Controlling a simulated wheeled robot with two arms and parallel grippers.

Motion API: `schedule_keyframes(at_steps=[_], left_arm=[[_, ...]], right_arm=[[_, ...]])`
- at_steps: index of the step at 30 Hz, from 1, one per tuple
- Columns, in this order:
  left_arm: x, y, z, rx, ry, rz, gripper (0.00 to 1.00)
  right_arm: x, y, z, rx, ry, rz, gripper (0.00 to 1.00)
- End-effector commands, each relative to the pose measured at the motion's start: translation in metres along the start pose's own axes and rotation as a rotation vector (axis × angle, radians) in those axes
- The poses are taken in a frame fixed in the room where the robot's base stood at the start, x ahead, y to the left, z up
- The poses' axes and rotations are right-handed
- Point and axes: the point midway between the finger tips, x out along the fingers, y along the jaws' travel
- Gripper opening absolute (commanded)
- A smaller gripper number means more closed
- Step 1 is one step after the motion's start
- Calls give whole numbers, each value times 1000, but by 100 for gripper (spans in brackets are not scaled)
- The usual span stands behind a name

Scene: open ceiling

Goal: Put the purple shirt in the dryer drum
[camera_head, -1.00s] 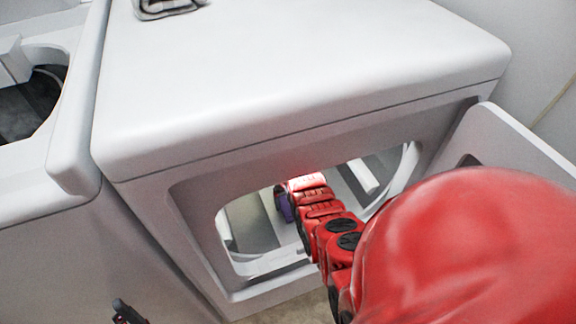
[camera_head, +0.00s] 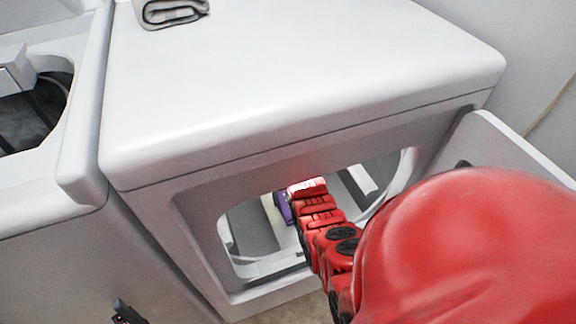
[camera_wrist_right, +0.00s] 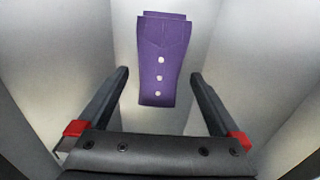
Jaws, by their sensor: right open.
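The purple shirt (camera_wrist_right: 163,60), folded in a strip with pale buttons, is inside the dryer drum (camera_head: 252,228). A small purple part of it (camera_head: 284,208) shows beside my right arm in the head view. My right gripper (camera_wrist_right: 158,76) is open, its fingers well apart with clear gaps on both sides of the shirt. The shirt's lower end appears between or just beyond the fingertips. In the head view my red right arm reaches through the dryer opening and hides most of the gripper. A dark tip, seemingly my left gripper (camera_head: 124,312), shows at the lower left; its jaws are unclear.
The dryer's open door (camera_head: 520,148) stands at the right, close to my arm. The opening's rim (camera_head: 190,225) surrounds the arm. A folded grey cloth (camera_head: 172,12) lies on the dryer top. A washer with an open lid (camera_head: 70,190) stands at the left.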

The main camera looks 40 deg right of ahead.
Motion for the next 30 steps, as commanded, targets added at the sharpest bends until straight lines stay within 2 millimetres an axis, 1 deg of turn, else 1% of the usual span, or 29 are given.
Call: schedule_keyframes(at_steps=[1, 6, 9, 12, 16, 30], left_arm=[[6, 0, -1, 0, 0, 0, 100], [14, -1, -2, 0, 0, 0, 100], [16, -1, -3, 0, 0, 0, 100], [17, -1, -3, 0, 0, 0, 100], [18, -1, -3, 0, 0, 0, 100], [17, -1, -3, 0, 0, 0, 100]], right_arm=[[-12, 0, 1, -1, 0, 0, 100], [-44, -1, 0, -1, 2, 0, 100], [-57, -1, 1, -1, -3, -1, 100], [-66, -1, 1, -1, -2, -1, 100], [-69, -1, 1, -1, -1, -1, 100], [-69, 0, 1, -1, -3, -1, 100]])
